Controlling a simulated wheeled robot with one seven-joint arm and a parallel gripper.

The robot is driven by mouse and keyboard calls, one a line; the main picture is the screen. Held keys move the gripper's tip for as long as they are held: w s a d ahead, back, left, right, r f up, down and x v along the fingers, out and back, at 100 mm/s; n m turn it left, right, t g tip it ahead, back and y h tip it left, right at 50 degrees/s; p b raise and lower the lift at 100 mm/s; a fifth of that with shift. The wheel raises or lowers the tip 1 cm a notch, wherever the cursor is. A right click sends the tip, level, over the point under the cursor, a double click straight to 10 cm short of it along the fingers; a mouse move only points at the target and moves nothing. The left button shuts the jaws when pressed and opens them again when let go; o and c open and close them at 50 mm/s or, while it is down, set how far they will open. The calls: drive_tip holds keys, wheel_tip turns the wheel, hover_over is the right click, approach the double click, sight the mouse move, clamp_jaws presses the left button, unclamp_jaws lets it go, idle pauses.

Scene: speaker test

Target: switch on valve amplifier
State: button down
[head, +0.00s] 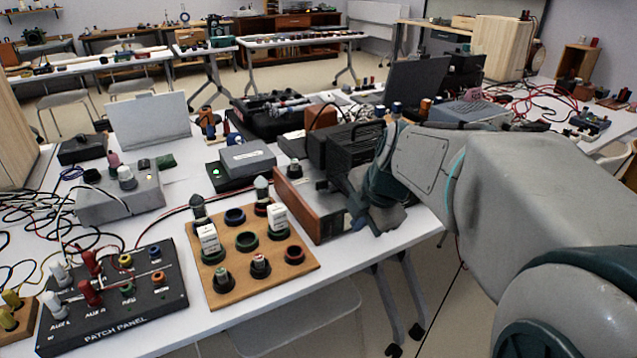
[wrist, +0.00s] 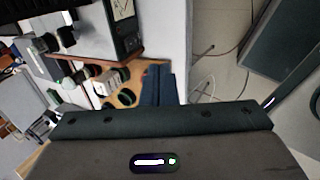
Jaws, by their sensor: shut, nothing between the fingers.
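A low wood-sided unit (head: 300,207), which looks like the valve amplifier, stands at the table's front edge in the head view. My arm and gripper (head: 362,218) hide much of its front. My gripper is at its right end; I cannot tell whether they touch. In the wrist view, my gripper's fingers (wrist: 158,84) are together and empty.
A wooden socket board (head: 225,287) with valves and small boxes lies left of the unit. A black patch panel (head: 120,300) is farther left. A black finned case (head: 347,146) stands behind the unit.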

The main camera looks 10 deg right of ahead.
sight(330, 228)
drive_tip(key=b+x, duration=0.1)
drive_tip(key=x, duration=0.8)
drive_tip(key=shift+f+b, duration=0.15)
drive_tip(key=shift+b, duration=0.25)
drive_tip(key=shift+w+a+r, duration=0.15)
drive_tip(key=shift+w+r, duration=0.1)
drive_tip(key=shift+w, duration=0.35)
drive_tip(key=shift+w+a+r, duration=0.2)
drive_tip(key=shift+w, duration=0.4)
drive_tip(key=shift+w+a+r, duration=0.1)
drive_tip(key=shift+w+a, duration=0.15)
drive_tip(key=shift+w, duration=0.4)
